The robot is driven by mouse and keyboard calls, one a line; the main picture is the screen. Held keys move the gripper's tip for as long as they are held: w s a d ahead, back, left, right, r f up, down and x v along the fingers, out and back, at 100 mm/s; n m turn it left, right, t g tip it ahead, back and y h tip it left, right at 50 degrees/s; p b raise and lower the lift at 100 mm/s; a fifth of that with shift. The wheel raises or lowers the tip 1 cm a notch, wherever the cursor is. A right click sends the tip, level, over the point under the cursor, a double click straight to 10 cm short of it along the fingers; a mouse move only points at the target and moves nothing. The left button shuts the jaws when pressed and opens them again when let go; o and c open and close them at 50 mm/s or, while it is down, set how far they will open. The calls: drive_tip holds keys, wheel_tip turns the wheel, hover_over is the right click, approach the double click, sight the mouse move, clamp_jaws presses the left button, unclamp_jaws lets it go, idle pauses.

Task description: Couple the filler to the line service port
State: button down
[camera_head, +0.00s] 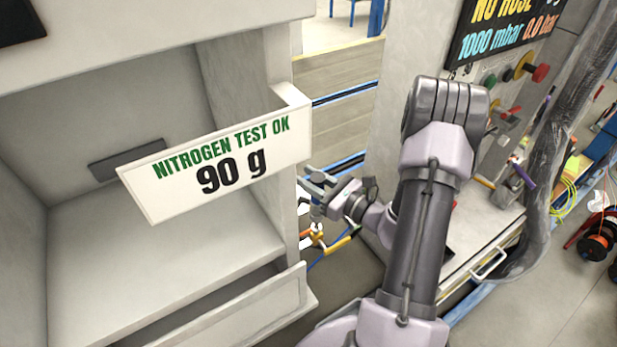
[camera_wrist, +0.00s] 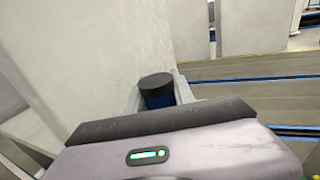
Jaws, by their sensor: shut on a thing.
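My gripper (camera_head: 319,185) is at the right edge of the pale cabinet. In the wrist view its grey jaws (camera_wrist: 158,84) are shut around an upright cylinder (camera_wrist: 157,96) with a black top and a blue side, which I take to be the filler. In the head view this cylinder is too small and covered to make out clearly. Orange and white fittings (camera_head: 316,236) and a yellow-orange handle-like piece (camera_head: 342,241) sit just below my gripper. I cannot tell which part is the line service port, or whether the filler touches it.
The pale cabinet (camera_head: 140,262) fills the left, with an open drawer (camera_head: 250,310). A sign (camera_head: 215,168) reading "NITROGEN TEST OK 90 g" projects from it. A control panel (camera_head: 520,80) with a display and knobs stands right. A wrapped hose (camera_head: 560,120) hangs beside it.

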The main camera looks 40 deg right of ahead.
drive_tip(key=shift+f+b, duration=2)
drive_tip(key=shift+f, duration=0.4)
drive_tip(key=c, duration=1)
unclamp_jaws()
drive_tip(key=shift+r, duration=0.1)
drive_tip(key=shift+o, duration=0.2)
drive_tip(key=p+v, duration=0.3)
drive_tip(key=v, duration=1.4)
drive_tip(key=shift+s, duration=0.2)
drive_tip(key=shift+d, duration=0.2)
